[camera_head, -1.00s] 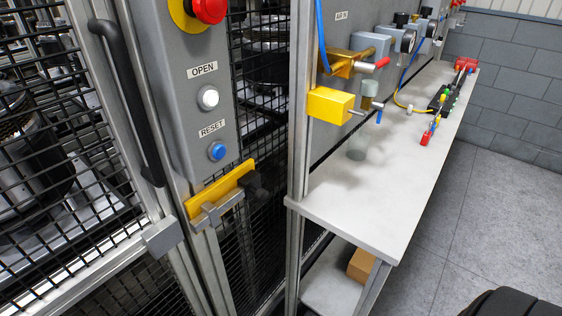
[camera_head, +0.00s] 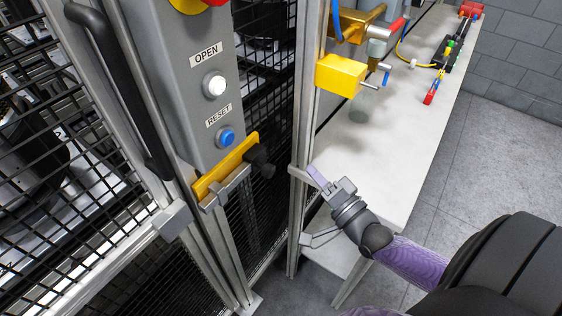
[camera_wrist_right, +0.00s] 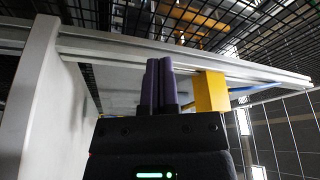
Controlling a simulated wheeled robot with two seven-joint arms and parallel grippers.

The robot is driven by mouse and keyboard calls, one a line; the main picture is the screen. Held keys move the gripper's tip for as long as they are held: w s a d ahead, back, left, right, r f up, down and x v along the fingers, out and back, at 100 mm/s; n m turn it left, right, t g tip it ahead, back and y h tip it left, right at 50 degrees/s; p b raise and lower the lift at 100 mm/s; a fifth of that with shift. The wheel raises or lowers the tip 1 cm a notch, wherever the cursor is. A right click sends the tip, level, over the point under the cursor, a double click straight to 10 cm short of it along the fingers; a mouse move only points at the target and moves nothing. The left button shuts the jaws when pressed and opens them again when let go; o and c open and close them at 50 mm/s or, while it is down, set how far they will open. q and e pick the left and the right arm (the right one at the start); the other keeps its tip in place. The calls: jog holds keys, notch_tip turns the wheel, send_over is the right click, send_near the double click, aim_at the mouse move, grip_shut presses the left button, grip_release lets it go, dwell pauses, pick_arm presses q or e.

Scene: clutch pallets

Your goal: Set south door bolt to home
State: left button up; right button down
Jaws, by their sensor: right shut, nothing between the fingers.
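The door bolt (camera_head: 226,170) sits below the RESET button on the guard door. It has a yellow plate, a grey metal slide and catch, and a black knob (camera_head: 260,160) at its right end. My right gripper (camera_head: 315,174) is right of the knob and slightly lower, apart from it, in front of the frame post by the bench. Its purple fingers are together and empty; they also show shut in the right wrist view (camera_wrist_right: 159,84). My left gripper is out of view.
A grey button panel (camera_head: 195,110) carries a white OPEN button (camera_head: 214,86) and a blue RESET button (camera_head: 225,137). A vertical metal post (camera_head: 306,110) and a yellow block (camera_head: 341,75) stand near my right gripper. The bench (camera_head: 385,160) lies to the right.

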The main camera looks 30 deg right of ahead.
jog(key=w+a, duration=0.4)
jog(key=w, duration=0.2)
jog(key=shift+w+f+b, duration=0.3)
jog(key=shift+w+f, duration=0.05)
jog(key=s+a+p, duration=0.2)
jog(key=a, duration=0.4)
jog(key=shift+s, duration=0.25)
